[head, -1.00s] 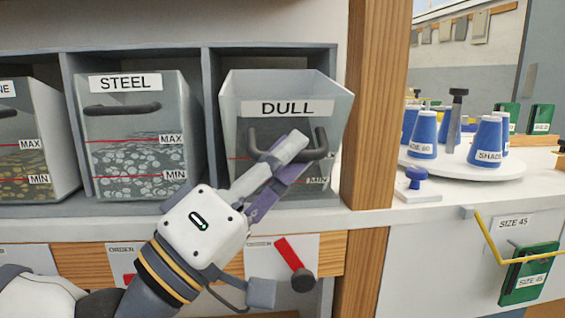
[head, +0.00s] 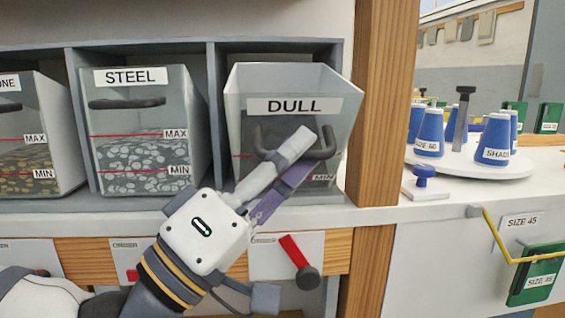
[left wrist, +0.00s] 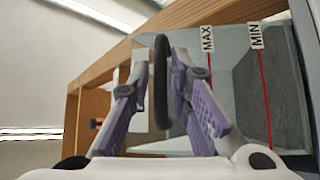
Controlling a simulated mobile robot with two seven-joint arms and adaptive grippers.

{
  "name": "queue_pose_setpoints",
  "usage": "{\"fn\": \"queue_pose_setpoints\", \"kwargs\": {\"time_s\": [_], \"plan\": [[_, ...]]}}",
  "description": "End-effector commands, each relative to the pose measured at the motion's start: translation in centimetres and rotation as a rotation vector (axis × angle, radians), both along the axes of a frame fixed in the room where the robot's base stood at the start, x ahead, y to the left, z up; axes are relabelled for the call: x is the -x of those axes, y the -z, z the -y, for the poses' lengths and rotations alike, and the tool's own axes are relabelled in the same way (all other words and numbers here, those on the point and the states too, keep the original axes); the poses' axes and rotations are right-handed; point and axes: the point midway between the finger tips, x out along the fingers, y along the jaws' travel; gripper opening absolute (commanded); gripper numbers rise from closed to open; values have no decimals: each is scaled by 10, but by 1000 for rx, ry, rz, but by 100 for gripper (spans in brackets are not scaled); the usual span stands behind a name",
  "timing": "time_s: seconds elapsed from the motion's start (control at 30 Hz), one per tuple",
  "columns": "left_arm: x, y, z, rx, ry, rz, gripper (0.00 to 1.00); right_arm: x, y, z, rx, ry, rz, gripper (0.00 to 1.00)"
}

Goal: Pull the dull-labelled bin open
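The dull-labelled bin (head: 292,85) sits in the right-hand cubby of the shelf and sticks out past the front of its neighbours. It has clear walls, a white DULL label and a dark U-shaped handle (head: 325,146). My left gripper (head: 303,150) is at this handle, partly covering it and the bin's lower front. In the left wrist view the handle (left wrist: 161,85) runs between the two purple-padded fingers, which look closed in on it. The bin's MAX and MIN marks show beside them. My right gripper is not in view.
The steel bin (head: 143,120) and another bin (head: 30,140) stand to the left in their cubbies. A wooden post (head: 385,110) rises just right of the dull bin. Beyond it are blue cones on a white turntable (head: 480,168). A red-handled lever (head: 300,262) is below.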

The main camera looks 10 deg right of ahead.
Motion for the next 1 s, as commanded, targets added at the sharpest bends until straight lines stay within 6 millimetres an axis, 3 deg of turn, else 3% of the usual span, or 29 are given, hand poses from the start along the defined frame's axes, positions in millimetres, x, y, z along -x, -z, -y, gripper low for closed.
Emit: {"fn": "queue_pose_setpoints", "kwargs": {"time_s": [0.4,0.63,0.87,0.93,1.0], "plan": [[46,50,-69,1,-4,-4,18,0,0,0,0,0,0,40],[58,61,-84,1,0,-1,18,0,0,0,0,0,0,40],[58,60,-84,0,1,-1,18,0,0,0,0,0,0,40],[60,48,-84,0,1,11,18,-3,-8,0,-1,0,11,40],[65,11,-84,1,1,42,18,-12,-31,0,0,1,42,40]]}}
